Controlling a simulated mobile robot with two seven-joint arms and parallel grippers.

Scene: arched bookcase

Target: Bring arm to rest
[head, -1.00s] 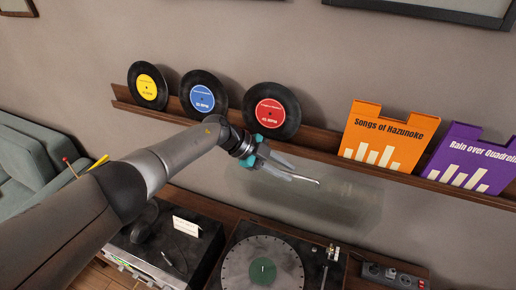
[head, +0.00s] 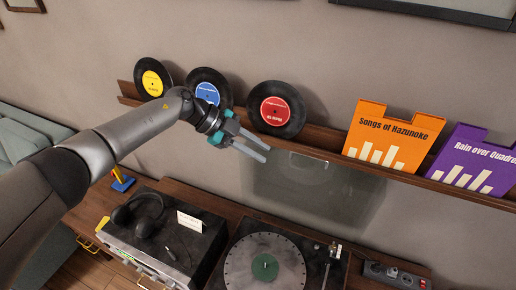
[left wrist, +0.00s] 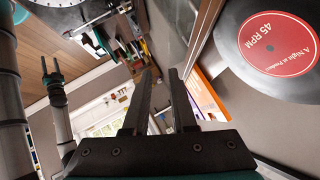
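My left gripper (head: 264,152) is in front of the wall shelf, just below the red-label record (head: 276,110). Its two grey fingers are apart with nothing between them. In the left wrist view the fingers (left wrist: 161,75) also stand apart and empty, and the red-label record (left wrist: 278,45) is close on the right. What looks like my right gripper (left wrist: 50,72) shows small at the left of that view. I cannot tell whether it is open or shut.
The wall shelf (head: 325,142) also holds a yellow-label record (head: 152,82), a blue-label record (head: 208,92), an orange sleeve (head: 388,138) and a purple sleeve (head: 474,160). Below are a turntable (head: 265,265), headphones (head: 140,215) and a power strip (head: 396,275).

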